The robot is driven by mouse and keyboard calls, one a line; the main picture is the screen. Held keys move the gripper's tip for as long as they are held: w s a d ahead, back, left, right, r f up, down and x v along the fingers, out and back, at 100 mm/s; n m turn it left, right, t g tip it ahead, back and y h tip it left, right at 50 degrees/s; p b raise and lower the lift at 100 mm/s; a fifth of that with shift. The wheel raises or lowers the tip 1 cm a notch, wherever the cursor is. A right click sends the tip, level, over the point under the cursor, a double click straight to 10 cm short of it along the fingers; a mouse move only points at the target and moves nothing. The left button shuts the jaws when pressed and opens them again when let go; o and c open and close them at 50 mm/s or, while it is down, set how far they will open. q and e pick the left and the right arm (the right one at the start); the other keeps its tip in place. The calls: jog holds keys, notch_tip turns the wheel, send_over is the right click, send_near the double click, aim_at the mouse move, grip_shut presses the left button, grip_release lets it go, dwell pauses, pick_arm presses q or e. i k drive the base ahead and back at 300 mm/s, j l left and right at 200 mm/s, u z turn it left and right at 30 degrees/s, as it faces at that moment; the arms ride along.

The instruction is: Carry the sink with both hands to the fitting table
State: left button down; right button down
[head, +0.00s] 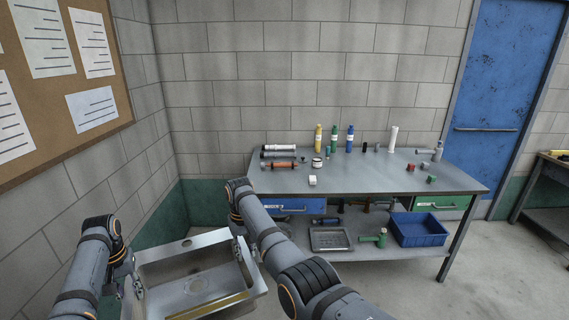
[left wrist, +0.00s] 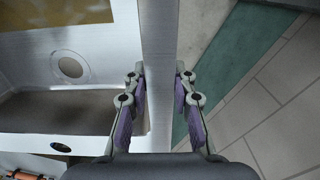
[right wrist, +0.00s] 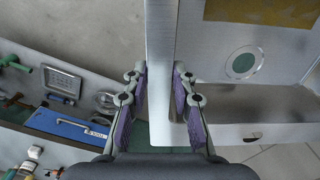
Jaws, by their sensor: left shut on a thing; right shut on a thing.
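The steel sink (head: 165,270) is at the lower left of the head view, with its basin opening up and a drain hole in its floor. My left gripper (head: 130,284) is at its left side, and my right gripper (head: 241,232) is at its right side, partly hidden by my arm. In the left wrist view the left gripper (left wrist: 158,90) is shut on the sink's rim, one finger on each side. In the right wrist view the right gripper (right wrist: 160,90) grips the opposite rim the same way. What lies under the sink is hidden.
A grey workbench (head: 390,180) stands ahead to the right, with bottles, tubes and small fittings along its top. Its lower shelf holds a blue bin (head: 420,230) and a metal tray (head: 330,240). A blue door (head: 508,90) and another bench (head: 545,185) are at the right.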

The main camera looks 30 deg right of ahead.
aim_at(366, 172)
jog(key=l+z, duration=0.15)
jog(key=z, duration=0.7)
jog(key=i+l, duration=2.55)
jog(key=i, duration=0.2)
